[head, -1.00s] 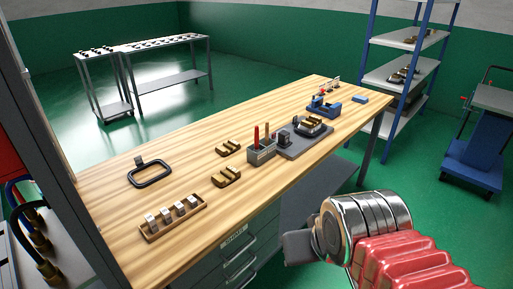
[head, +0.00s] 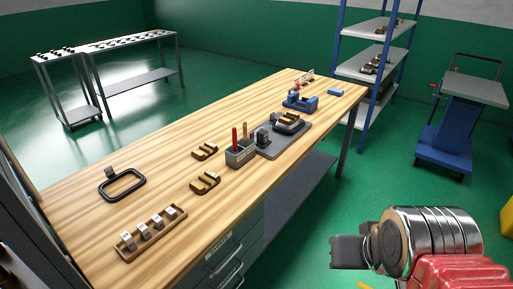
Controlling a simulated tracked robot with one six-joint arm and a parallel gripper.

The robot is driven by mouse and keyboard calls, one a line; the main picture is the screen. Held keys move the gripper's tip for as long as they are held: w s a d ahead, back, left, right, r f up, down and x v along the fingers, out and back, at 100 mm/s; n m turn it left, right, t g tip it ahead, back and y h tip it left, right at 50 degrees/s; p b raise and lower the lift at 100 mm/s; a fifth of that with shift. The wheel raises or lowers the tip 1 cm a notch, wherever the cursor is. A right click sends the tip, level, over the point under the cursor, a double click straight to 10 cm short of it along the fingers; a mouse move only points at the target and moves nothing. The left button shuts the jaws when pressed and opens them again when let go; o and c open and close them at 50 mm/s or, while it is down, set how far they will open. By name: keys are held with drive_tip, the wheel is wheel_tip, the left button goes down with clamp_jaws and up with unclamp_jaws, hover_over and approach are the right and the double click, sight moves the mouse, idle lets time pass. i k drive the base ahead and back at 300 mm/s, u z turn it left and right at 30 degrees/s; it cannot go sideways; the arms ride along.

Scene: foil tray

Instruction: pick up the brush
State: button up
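A grey holder (head: 240,155) stands on the wooden workbench (head: 130,160), with a red-handled tool (head: 234,138) and a wooden-handled tool (head: 245,132) upright in it. One of these may be the brush; their lower ends are hidden in the holder, so I cannot tell which. My gripper (head: 348,251) is at the lower right, out over the green floor beyond the bench's near edge, well apart from the holder. Its dark fingers are seen from the side, and I cannot tell whether they are open or shut.
Near the holder are brass-coloured blocks (head: 205,181), a dark plate (head: 270,150) bearing a fixture, and a blue vise (head: 300,102). A black ring frame (head: 122,186) and a wooden rack (head: 151,236) lie at left. A blue cart (head: 445,145) stands right. Floor between is clear.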

sight(235, 152)
drive_tip(key=z, duration=1.25)
drive_tip(key=i, duration=2.25)
drive_tip(key=u, duration=1.05)
